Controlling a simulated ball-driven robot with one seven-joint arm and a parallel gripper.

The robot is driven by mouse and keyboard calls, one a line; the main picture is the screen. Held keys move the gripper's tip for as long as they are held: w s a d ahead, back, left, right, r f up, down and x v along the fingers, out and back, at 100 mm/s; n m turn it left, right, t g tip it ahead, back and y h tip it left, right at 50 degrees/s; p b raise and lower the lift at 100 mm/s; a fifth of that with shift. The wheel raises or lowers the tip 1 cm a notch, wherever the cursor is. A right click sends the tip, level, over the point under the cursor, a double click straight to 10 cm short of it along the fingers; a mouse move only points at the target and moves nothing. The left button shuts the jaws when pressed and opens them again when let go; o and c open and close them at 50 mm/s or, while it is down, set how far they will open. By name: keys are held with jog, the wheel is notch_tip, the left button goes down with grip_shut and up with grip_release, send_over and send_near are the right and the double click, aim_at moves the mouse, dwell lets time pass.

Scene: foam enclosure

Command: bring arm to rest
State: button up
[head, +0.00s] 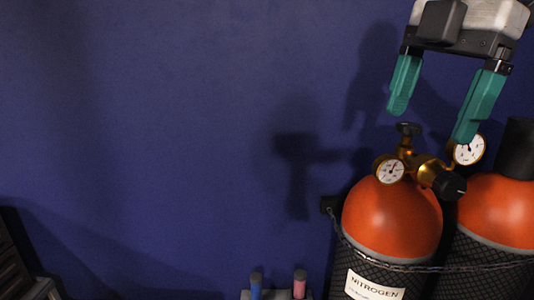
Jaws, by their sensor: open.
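My gripper (433,116) is at the upper right in the head view, with two teal fingers pointing down and spread well apart. Nothing is held between them. It hangs above and in front of a brass regulator (424,167) with a black knob. The right fingertip overlaps the edge of a round gauge (469,149) in the picture; I cannot tell whether they touch. The rest of my arm is out of view beyond the top right.
Two orange-topped gas cylinders (392,217) stand at the lower right behind a chain (400,266); one is labelled NITROGEN. A blue item (256,287) and a pink item (299,285) stand at the bottom. A dark object (17,265) is at lower left. The blue wall (170,120) is otherwise bare.

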jog(key=w+a+f+m+t+y+b, duration=0.1)
jog(key=w+a+f+m+y, duration=0.15)
jog(key=f, duration=0.65)
jog(key=w+a+f+m+t+y+b, duration=0.1)
jog(key=w+f+m+y, duration=0.15)
jog(key=f, duration=0.65)
jog(key=w+a+f+m+t+y, duration=0.1)
jog(key=w+a+f+m, duration=0.2)
jog(key=f, duration=0.6)
notch_tip(320, 180, down, 11)
jog(key=s+d+m+t, duration=0.1)
jog(key=s+d+m, duration=0.1)
jog(key=m, duration=0.3)
jog(key=s+d+f+m+g+h+b, duration=0.1)
jog(key=s+d+f+m+h, duration=0.25)
jog(key=s+f, duration=0.8)
jog(key=s+d+f+m+g+h+b, duration=0.15)
jog(key=s+d+f+m, duration=0.3)
jog(key=s+f, duration=0.7)
jog(key=s+d+f+m+g+h, duration=0.1)
jog(key=s+d+f+m+h, duration=0.1)
jog(key=s+d+f, duration=0.3)
jog(key=s+h, duration=0.1)
jog(key=s, duration=0.3)
jog(key=shift+s+d, duration=0.15)
jog(key=shift+s, duration=0.25)
jog(key=shift+g, duration=0.25)
